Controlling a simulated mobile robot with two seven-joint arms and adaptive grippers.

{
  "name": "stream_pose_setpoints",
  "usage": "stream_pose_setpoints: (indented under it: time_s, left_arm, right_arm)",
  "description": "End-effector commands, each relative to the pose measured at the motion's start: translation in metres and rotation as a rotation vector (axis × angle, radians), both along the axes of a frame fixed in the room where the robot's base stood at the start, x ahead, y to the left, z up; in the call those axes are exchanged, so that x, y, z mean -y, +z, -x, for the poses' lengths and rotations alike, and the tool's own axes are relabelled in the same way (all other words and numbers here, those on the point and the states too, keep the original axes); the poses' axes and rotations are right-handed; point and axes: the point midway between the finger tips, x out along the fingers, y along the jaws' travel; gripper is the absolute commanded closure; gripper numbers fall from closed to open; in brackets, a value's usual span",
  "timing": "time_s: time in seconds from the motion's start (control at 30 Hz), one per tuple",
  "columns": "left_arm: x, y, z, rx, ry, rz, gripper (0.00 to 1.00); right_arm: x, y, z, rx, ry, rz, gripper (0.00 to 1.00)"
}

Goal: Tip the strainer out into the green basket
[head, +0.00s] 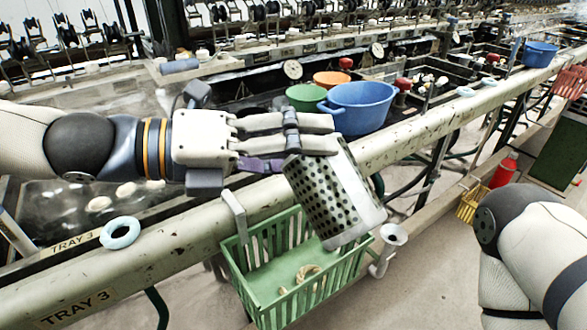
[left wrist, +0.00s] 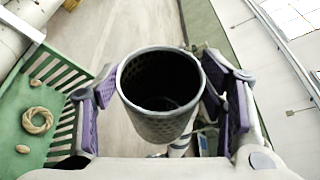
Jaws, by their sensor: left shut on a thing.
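The strainer (head: 328,192) is a grey metal cylinder full of holes. My left gripper (head: 318,134) is shut on its upper end. The strainer is tilted in the head view, its lower end to the right, over the right part of the green basket (head: 258,304). In the left wrist view the strainer (left wrist: 160,122) shows its round open mouth; the inside is dark, and I cannot tell whether anything is in it. The basket (left wrist: 62,72) is at the left there, holding a tan ring (left wrist: 38,120) and small tan ovals (left wrist: 36,83). My right gripper is out of view.
The basket hangs beside a long pale rail (head: 180,245) with a light blue ring (head: 120,232) on it. A blue tub (head: 360,107), green bowl (head: 305,97) and orange bowl (head: 332,78) stand behind. A white funnel-like cup (head: 393,236) is right of the basket.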

Motion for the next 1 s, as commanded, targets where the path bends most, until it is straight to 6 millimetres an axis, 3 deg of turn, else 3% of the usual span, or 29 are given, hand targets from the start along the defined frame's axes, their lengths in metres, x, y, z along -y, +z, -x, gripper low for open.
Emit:
stream_pose_setpoints:
  time_s: [0.13, 0.3, 0.5, 0.7, 1.0]
  left_arm:
    - [0.002, 0.006, 0.001, 0.228, -0.002, -0.170, 0.84]
    - [-0.004, 0.042, -0.004, 0.453, 0.005, -0.322, 0.84]
    - [-0.010, 0.060, -0.012, 0.686, 0.006, -0.496, 0.84]
    - [-0.013, 0.064, -0.018, 0.782, 0.005, -0.571, 0.84]
    - [-0.013, 0.062, -0.019, 0.784, 0.004, -0.575, 0.84]
  right_arm:
    - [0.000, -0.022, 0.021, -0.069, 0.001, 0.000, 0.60]
    - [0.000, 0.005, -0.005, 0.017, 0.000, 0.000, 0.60]
    - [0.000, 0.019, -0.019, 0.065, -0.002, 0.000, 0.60]
    - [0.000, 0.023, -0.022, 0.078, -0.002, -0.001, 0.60]
    - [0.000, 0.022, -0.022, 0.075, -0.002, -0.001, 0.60]
